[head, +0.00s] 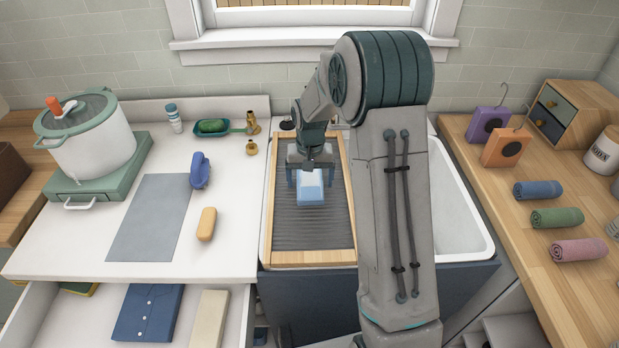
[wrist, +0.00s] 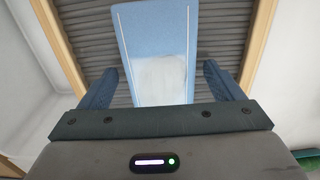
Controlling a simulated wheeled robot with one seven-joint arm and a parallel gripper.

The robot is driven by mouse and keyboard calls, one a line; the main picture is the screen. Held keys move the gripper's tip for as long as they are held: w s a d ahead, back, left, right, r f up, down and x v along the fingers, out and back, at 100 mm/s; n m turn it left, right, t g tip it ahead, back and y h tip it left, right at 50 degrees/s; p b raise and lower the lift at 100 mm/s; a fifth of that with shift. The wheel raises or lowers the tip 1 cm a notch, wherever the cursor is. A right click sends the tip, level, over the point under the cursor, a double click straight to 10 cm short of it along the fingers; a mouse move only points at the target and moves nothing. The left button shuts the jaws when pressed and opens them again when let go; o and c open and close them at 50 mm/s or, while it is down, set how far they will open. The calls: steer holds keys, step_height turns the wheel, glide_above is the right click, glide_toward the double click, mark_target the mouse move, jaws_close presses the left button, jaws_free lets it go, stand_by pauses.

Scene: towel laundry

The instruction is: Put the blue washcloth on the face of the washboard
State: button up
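The washboard is a wooden frame (head: 268,215) around a grey ribbed face, lying over the sink. The blue washcloth (head: 311,194) is light blue and folded, over the upper middle of the ribbed face, where it appears to lie. The washcloth (wrist: 158,30) also shows in the wrist view, with pale edge lines and a whitish patch. My gripper (head: 310,179) is above the washboard with a finger on each side of the cloth. In the wrist view, my gripper (wrist: 160,75) has wide-spread fingers, with gaps between them and the cloth. Contact beneath the cloth is hidden.
Rolled blue (head: 538,190), green (head: 557,217) and pink (head: 579,249) towels lie on the right wooden counter. A white pot (head: 92,150), blue brush (head: 200,171) and orange soap bar (head: 206,224) are on the left counter. An open drawer (head: 30,310) juts out below.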

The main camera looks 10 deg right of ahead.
mark_target(310, 180)
steer(key=shift+r, duration=0.1)
step_height(310, 180, up, 11)
steer(key=b, duration=0.1)
steer(key=s+r+t, duration=0.1)
steer(key=s+r, duration=0.4)
steer(key=s, duration=0.2)
steer(key=s+n+t, duration=0.2)
steer(key=s, duration=1.8)
steer(key=shift+f, duration=0.15)
